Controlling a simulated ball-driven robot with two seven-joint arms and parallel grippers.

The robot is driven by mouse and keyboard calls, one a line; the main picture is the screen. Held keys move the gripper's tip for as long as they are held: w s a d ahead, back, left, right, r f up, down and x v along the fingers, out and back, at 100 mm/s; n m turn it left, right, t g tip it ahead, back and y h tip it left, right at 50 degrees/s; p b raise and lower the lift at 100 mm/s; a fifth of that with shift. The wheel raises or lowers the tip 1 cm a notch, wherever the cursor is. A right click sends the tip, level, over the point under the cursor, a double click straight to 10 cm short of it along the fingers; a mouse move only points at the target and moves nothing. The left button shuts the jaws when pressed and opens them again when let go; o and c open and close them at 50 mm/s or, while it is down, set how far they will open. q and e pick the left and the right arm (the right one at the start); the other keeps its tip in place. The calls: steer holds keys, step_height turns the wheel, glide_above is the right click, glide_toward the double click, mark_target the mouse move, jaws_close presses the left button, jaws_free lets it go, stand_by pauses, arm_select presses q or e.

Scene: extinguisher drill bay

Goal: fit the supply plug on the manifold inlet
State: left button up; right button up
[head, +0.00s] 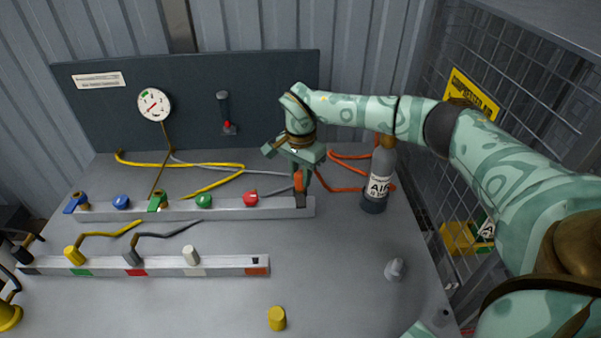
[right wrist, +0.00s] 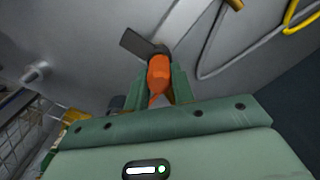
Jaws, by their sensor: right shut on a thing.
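In the head view my right gripper (head: 303,178) comes down over the right end of the grey manifold rail (head: 225,208). It is shut on the orange supply plug (head: 298,182). In the right wrist view the orange plug (right wrist: 158,72) sits between the two green fingers, with a dark grey block (right wrist: 139,43) at its far end. The plug is at the manifold's right end; whether it is seated in the inlet or only touching cannot be told, as the gripper and plug hide the contact. My left gripper is out of view.
The AIR cylinder (head: 379,180) stands right of my gripper, with orange hose (head: 340,188) behind. A front rail (head: 210,268) holds several plugs. A yellow cap (head: 276,318) and a grey knob-like piece (head: 395,269) lie on the bench. The bench's front right is mostly clear.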

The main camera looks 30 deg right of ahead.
steer(key=shift+s+f, duration=0.1)
steer(key=shift+f, duration=0.1)
steer(key=o, duration=1.1)
step_height(320, 180, up, 16)
steer(key=p, duration=0.3)
steer(key=shift+r+p, duration=0.2)
steer(key=shift+p, duration=0.2)
